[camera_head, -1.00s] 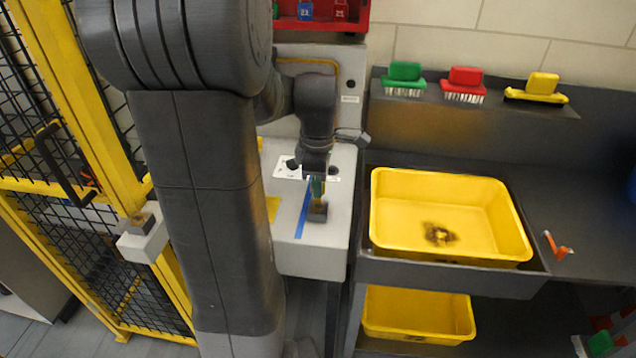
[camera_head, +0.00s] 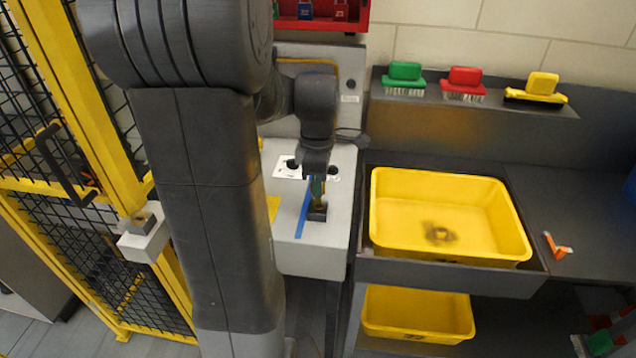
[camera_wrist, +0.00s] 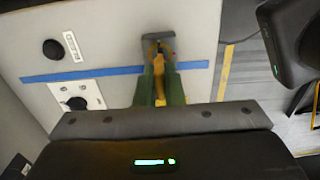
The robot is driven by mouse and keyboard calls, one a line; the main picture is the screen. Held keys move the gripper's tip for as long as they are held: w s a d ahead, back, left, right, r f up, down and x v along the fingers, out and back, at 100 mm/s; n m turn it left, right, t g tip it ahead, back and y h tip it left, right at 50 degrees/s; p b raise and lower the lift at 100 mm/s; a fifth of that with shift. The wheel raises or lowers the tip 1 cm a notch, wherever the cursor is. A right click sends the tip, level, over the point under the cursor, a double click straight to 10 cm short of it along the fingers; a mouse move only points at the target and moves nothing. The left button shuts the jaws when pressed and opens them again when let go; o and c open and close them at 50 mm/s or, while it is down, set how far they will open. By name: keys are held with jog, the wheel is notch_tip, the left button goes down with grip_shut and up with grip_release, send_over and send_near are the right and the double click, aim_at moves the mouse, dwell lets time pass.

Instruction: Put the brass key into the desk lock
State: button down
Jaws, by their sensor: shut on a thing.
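My gripper (camera_head: 317,193) hangs over the grey desk (camera_head: 328,240), with its green fingers pointing down. In the wrist view, the fingers (camera_wrist: 160,88) are shut on the brass key (camera_wrist: 159,74), a thin yellow piece between them. The fingers hide much of it. A small dark block, seemingly the desk lock (camera_head: 317,214), stands on the desk right below the fingertips; it also shows in the wrist view (camera_wrist: 151,41). The key's far end meets or overlaps the block in the picture. I cannot tell whether it is inside the lock.
Blue tape (camera_head: 302,214) runs along the desk left of the block. A white panel with knobs (camera_head: 291,167) lies behind. A yellow bin (camera_head: 385,240) stands to the right. A yellow-framed mesh fence (camera_head: 110,170) with a small lock box (camera_head: 140,247) is on the left.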

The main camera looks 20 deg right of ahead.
jog(key=shift+f+b, duration=1.15)
jog(key=shift+f, duration=0.65)
jog(key=c, duration=1.5)
grip_release()
jog(key=shift+o, duration=0.2)
notch_tip(320, 180, up, 14)
jog(key=shift+f, duration=0.1)
notch_tip(320, 180, down, 14)
jog(key=shift+r, duration=0.45)
